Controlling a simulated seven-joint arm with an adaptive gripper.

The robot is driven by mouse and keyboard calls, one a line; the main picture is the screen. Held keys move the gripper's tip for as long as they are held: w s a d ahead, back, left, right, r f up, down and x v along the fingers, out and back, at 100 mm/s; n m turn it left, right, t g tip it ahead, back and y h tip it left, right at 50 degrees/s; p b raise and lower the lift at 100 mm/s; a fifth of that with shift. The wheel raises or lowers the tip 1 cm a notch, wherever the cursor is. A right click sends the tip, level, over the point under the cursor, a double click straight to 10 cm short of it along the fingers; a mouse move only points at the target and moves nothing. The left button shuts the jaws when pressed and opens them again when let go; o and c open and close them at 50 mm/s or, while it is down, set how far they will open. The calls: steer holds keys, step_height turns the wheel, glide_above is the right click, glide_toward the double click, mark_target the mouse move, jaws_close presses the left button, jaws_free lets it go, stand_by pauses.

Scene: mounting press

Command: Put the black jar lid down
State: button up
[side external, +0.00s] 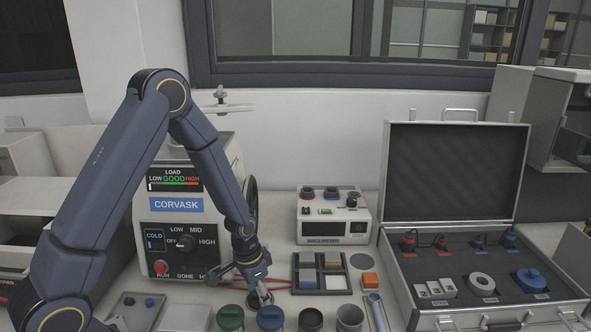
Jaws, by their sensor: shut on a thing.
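My gripper (260,294) points down at the front of the bench, just behind the row of jars. It is shut on a small dark thing at its fingertips, which I take to be the black jar lid; its outline is hard to make out. Below and to the right stands a black jar (310,321) with a dark round top that looks open. A jar with a green top (230,318) and one with a blue top (270,318) stand to its left. A grey jar (349,319) stands to its right.
The CORVASK press (176,205) stands behind and left of my gripper. An open case (407,285) fills the right side.

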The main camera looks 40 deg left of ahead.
steer(key=o, duration=0.8)
steer(key=shift+c, duration=0.2)
steer(key=shift+r, duration=0.1)
steer(key=shift+r, duration=0.35)
step_height(320, 180, up, 11)
steer(key=s, duration=0.1)
step_height(320, 180, up, 12)
steer(key=n+t, duration=0.1)
steer(key=t, duration=0.1)
glide_above(254, 301)
steer(key=s+d, duration=0.2)
steer(key=s, duration=0.4)
steer(key=s+d+r+n+t, duration=0.1)
steer(key=s+r+t, duration=0.1)
steer(key=s+r, duration=0.3)
steer(key=s, duration=0.3)
